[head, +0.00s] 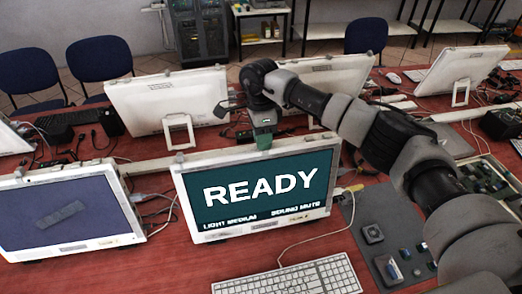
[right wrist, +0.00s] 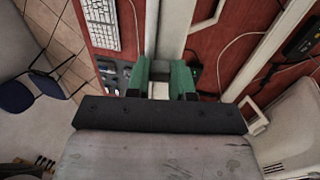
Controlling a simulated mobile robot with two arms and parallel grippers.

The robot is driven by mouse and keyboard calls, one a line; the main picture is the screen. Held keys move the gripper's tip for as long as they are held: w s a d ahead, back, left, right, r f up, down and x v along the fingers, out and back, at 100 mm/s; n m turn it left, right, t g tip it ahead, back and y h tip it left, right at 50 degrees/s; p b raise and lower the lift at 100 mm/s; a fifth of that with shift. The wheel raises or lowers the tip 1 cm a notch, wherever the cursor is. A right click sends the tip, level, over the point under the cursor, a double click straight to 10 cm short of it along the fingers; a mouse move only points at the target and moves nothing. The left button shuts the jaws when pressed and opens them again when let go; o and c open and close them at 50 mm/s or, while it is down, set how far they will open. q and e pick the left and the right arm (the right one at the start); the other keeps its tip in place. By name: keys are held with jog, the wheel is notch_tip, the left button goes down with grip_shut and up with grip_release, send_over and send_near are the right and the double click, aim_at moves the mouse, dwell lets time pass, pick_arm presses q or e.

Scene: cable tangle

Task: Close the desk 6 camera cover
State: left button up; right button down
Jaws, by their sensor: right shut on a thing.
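The monitor (head: 262,228) in the middle of the head view shows READY, with LIGHT MEDIUM and SOUND MUTE below. No desk number is legible. My right gripper (head: 263,139) points down at the middle of its top edge. In the right wrist view its green fingers (right wrist: 161,78) stand on either side of the pale top edge (right wrist: 173,28), shut on a small pale piece (right wrist: 159,90) there. This appears to be the camera cover, but the fingers mostly hide it, and I cannot tell whether it is open or closed. My left gripper is in neither view.
Another monitor (head: 68,213) with a blue screen stands to the left. White monitors (head: 168,103) seen from behind stand across the red desk. A white keyboard (head: 290,277) lies in front, and a grey mat (head: 372,222) with small parts lies right. Loose cables run between the monitors.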

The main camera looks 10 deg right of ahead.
jog(key=shift+w+d, duration=0.15)
jog(key=shift+w, duration=0.05)
jog(key=c, duration=1.3)
grip_release()
jog(key=o, duration=0.3)
jog(key=shift+d, duration=0.15)
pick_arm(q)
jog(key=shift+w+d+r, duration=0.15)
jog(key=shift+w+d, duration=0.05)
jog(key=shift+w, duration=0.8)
pick_arm(e)
jog(key=shift+o, duration=0.2)
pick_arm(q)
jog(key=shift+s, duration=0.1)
